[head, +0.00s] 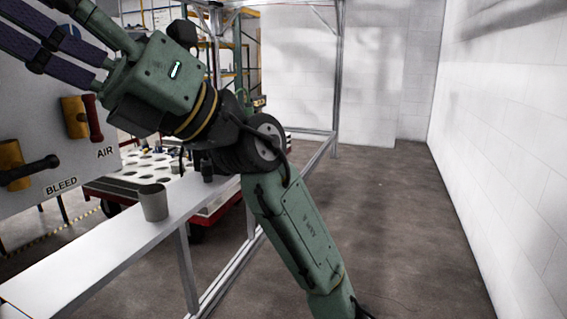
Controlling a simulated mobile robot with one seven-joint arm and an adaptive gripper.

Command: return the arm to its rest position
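My green arm (298,232) rises from the bottom edge to a dark joint (262,150) in the head view.
A grey cup (154,203) stands upright on a narrow white ledge (118,247). Behind is a white table with round holes (148,168). A panel marked BLEED and AIR (40,145) is at left. Open floor (395,220) and a white wall (510,130) lie right.

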